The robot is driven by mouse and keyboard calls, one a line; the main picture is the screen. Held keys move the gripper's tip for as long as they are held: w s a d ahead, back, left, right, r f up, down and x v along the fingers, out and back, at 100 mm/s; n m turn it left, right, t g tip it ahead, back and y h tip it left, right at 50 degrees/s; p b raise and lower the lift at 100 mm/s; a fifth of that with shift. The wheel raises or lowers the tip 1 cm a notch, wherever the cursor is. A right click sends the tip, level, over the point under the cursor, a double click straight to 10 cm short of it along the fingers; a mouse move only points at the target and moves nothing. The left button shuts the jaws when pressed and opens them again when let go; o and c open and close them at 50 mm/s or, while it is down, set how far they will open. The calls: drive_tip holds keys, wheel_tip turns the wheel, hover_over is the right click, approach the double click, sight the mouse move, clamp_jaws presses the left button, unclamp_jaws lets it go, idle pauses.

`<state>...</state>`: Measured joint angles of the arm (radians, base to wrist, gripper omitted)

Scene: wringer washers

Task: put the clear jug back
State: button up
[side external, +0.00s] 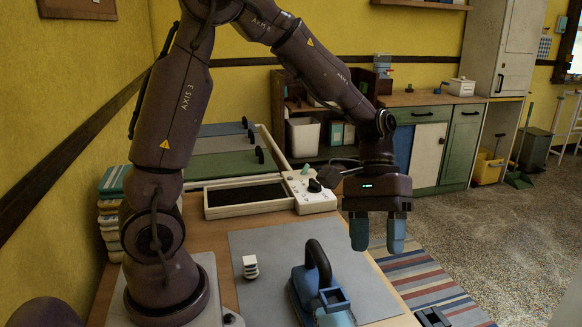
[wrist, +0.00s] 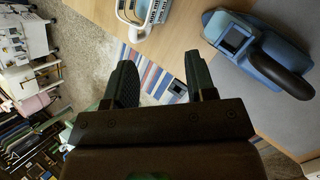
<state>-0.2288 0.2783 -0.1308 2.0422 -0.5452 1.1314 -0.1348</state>
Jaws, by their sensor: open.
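My gripper (side external: 377,232) is open and empty, fingers pointing down, high near the table's right edge. In the wrist view its two fingers (wrist: 160,72) stand apart, with striped rug and floor showing between them. I cannot make out a clear jug in either view. A blue body with a thick dark handle (side external: 319,265) and a square opening stands on the grey mat (side external: 262,242), left of and below my gripper. It also shows at the upper right of the wrist view (wrist: 245,48). Its lower part is cut off in the side view.
A small white-and-black item (side external: 250,267) stands on the mat. A pale basket-like container (wrist: 146,12) is at the wrist view's top edge. A control box (side external: 315,199) and shallow framed tray (side external: 247,194) lie behind the mat. The striped rug (side external: 425,283) is beyond the table edge.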

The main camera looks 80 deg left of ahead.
drive_tip(key=s+a+r+m+t+y, duration=0.2)
drive_tip(key=s+r+m+t+y, duration=0.1)
drive_tip(key=s+r, duration=0.2)
drive_tip(key=s+a+r+m+t+y, duration=0.3)
drive_tip(key=s+r+t, duration=0.1)
drive_tip(key=s, duration=0.3)
drive_tip(key=shift+r+t, duration=0.3)
drive_tip(key=shift+r, duration=0.55)
